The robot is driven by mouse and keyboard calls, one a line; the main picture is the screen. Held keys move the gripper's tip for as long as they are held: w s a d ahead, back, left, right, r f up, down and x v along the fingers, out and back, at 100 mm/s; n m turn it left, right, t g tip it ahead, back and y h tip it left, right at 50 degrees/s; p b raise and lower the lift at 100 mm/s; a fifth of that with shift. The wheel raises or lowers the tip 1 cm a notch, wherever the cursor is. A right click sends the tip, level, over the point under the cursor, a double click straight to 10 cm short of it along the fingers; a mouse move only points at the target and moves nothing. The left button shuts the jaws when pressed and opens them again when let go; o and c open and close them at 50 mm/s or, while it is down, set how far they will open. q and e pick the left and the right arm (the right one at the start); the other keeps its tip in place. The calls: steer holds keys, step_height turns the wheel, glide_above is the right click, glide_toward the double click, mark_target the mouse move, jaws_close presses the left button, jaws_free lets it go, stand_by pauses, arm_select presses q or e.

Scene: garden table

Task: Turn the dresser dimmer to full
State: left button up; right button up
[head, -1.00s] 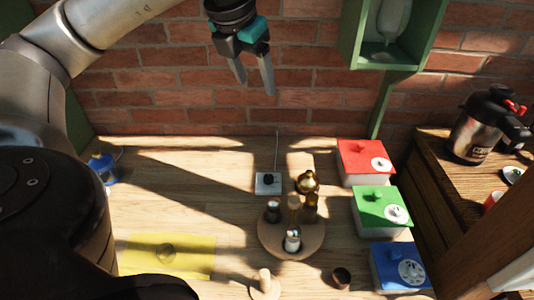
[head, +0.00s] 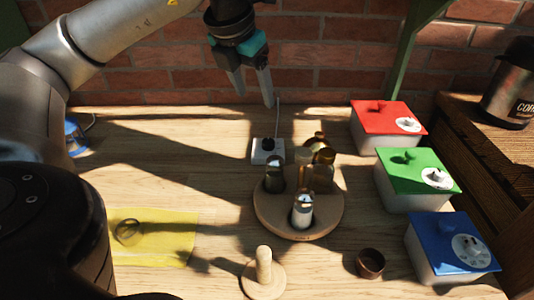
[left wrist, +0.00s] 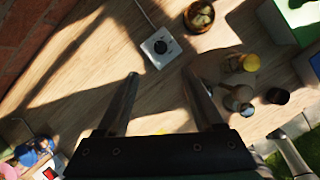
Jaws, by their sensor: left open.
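The dimmer is a small white box (head: 262,157) with a black round knob (head: 268,144) and a cord running up the wall side. It stands on the wooden table behind the round tray. My left gripper (head: 254,99) is open and empty, pointing down above and behind the dimmer, apart from it. In the left wrist view the dimmer (left wrist: 155,53) shows just beyond the gap between the two open fingers (left wrist: 160,75). The knob's setting is too small to read. My right gripper is in neither view.
A round wooden tray (head: 270,217) with several bottles stands just in front of the dimmer. Red (head: 375,115), green (head: 405,162) and blue (head: 445,235) lidded boxes line the right. A yellow mat (head: 165,245) lies front left. A brick wall (head: 330,70) is behind.

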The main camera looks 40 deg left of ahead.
arm_select(q)
steer(key=f, duration=0.1)
steer(key=b, duration=0.5)
glide_toward(268, 142)
steer(key=x, duration=0.7)
steer(key=shift+w+a+f, duration=0.15)
steer(key=shift+w+f, duration=0.2)
steer(key=shift+f, duration=0.3)
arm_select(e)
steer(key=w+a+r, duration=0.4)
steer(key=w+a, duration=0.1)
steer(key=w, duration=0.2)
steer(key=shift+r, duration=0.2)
arm_select(q)
jaws_close()
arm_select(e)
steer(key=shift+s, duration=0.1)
